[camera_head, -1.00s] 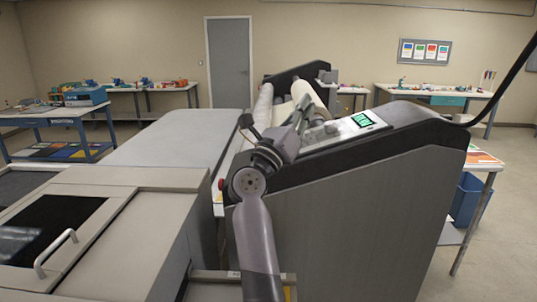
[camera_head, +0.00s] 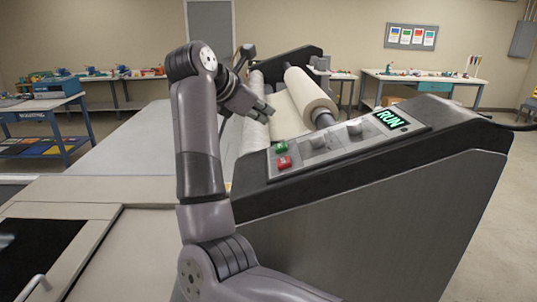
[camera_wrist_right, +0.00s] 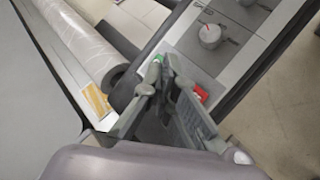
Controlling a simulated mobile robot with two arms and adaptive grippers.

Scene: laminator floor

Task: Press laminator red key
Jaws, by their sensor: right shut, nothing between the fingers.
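The laminator's sloped panel carries a red key (camera_head: 284,162) at its near left end, with a green key (camera_head: 280,147) just behind it. My right gripper (camera_head: 265,110) is above and behind the keys in the head view, shut and empty, apart from the panel. In the wrist view the shut fingers (camera_wrist_right: 164,66) point toward the panel. The red key (camera_wrist_right: 201,93) shows just right of them, and the green key (camera_wrist_right: 157,59) is partly hidden at the fingertips. My left gripper is not in view.
Two grey knobs (camera_head: 318,140) and a lit green RUN display (camera_head: 390,119) sit farther along the panel. White rolls (camera_head: 310,95) lie behind it. The laminator's dark side edge (camera_head: 340,178) runs along the near side. Benches line the walls.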

